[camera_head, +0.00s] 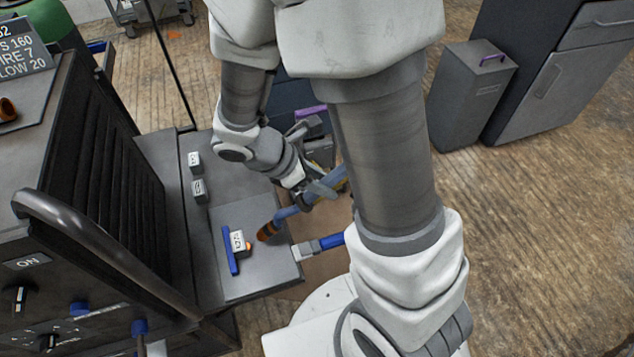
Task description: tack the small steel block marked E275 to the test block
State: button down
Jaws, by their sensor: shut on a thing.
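A small steel block (238,242) with a white label stands against a blue strip (229,250) on a grey plate (266,277), which may be the test block. The label is too small to read surely. A small orange spot shows at the block's right foot. My gripper (312,192) is shut on a welding torch (290,212) with a blue-grey handle. The torch's orange nozzle (267,231) points down-left, a little to the right of the block. My arm partly hides the torch's rear and cable.
Two more labelled small blocks (194,161) (198,191) stand on the bench behind. A blue-handled clamp (306,251) sits at the plate's right edge. The dark welding machine (100,210) with a curved handle stands at left. Grey cabinets (474,95) stand at back right.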

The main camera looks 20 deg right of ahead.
jog(key=shift+d+r+p, duration=0.65)
jog(key=shift+d+r, duration=0.2)
jog(key=shift+d, duration=0.25)
jog(key=shift+d+r+p, duration=0.7)
jog(key=shift+d+r, duration=0.1)
jog(key=shift+d, duration=0.35)
jog(key=shift+d+r+p, duration=0.65)
jog(key=shift+d+r, duration=0.2)
jog(key=shift+d, duration=0.25)
jog(key=shift+w, duration=0.1)
